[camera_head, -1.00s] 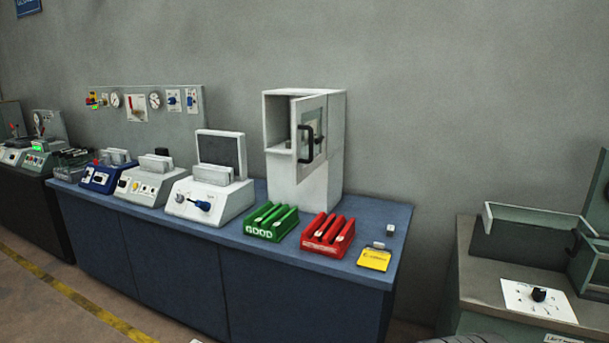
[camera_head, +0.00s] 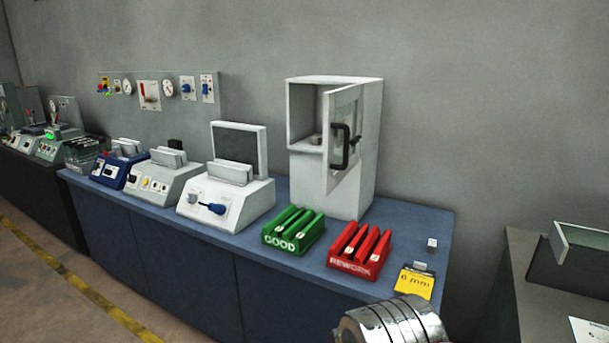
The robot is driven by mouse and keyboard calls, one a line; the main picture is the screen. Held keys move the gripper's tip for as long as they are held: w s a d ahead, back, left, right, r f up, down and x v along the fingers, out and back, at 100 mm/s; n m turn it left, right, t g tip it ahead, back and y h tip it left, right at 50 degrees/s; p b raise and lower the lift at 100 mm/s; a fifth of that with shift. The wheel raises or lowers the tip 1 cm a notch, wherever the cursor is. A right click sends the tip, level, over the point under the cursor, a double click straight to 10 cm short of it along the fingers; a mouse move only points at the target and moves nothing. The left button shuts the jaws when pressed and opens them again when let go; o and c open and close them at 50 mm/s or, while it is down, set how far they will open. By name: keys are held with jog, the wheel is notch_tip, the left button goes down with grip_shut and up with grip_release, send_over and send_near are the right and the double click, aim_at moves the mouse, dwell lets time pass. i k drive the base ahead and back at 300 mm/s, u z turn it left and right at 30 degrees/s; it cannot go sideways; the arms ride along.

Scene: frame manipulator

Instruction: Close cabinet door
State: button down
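The white cabinet (camera_head: 336,190) stands upright at the back of the blue bench, right of its middle. Its glazed door (camera_head: 343,140) is hinged on the right side and stands open, swung out toward me. The door has a black vertical handle (camera_head: 340,146). The upper compartment shows on the left of the door, with a small item inside, partly hidden. My gripper is not in view. A shiny ribbed metal part at the bottom edge, right of centre, looks like part of my arm and is apart from the cabinet.
A green GOOD rack (camera_head: 293,231) and a red REWORK rack (camera_head: 360,250) stand in front of the cabinet. A yellow tag (camera_head: 414,283) and a small white block (camera_head: 432,244) lie to the right. White test devices (camera_head: 225,203) stand left. Another bench (camera_head: 540,300) is at right.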

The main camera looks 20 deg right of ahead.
aim_at(334, 99)
jog(key=u, duration=0.2)
jog(key=i, duration=1.05)
